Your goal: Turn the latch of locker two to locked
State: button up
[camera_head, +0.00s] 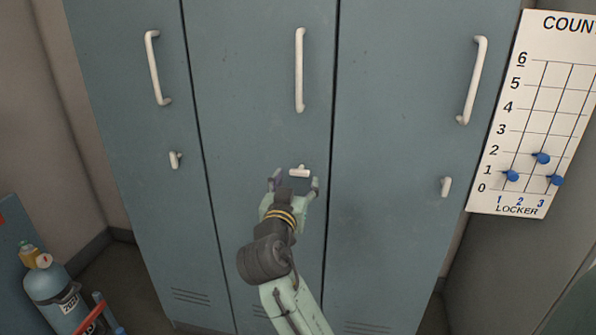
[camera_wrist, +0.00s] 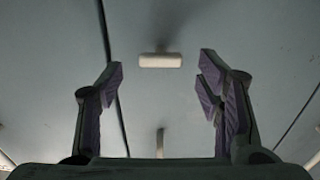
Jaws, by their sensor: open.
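The latch of locker two (camera_head: 300,172) is a small white bar on the middle door (camera_head: 262,115), lying roughly level. In the wrist view the same latch (camera_wrist: 160,60) lies crosswise, centred between the fingers and just beyond their tips. My gripper (camera_head: 295,181) is open and empty in front of the latch, with one finger to each side. In the wrist view my gripper's purple-padded fingers (camera_wrist: 161,75) stand wide apart, with no visible contact with the latch.
The left door's latch (camera_head: 175,160) and right door's latch (camera_head: 446,187) stand upright. A long white handle (camera_head: 299,70) is above the middle latch. A counter board (camera_head: 540,110) with blue pegs hangs at right. A blue-grey cylinder (camera_head: 55,290) stands at lower left.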

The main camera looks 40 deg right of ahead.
aim_at(299, 174)
jog(key=shift+p+x, duration=0.4)
jog(key=shift+x, duration=1.5)
jog(key=shift+c, duration=0.5)
jog(key=c, duration=1.1)
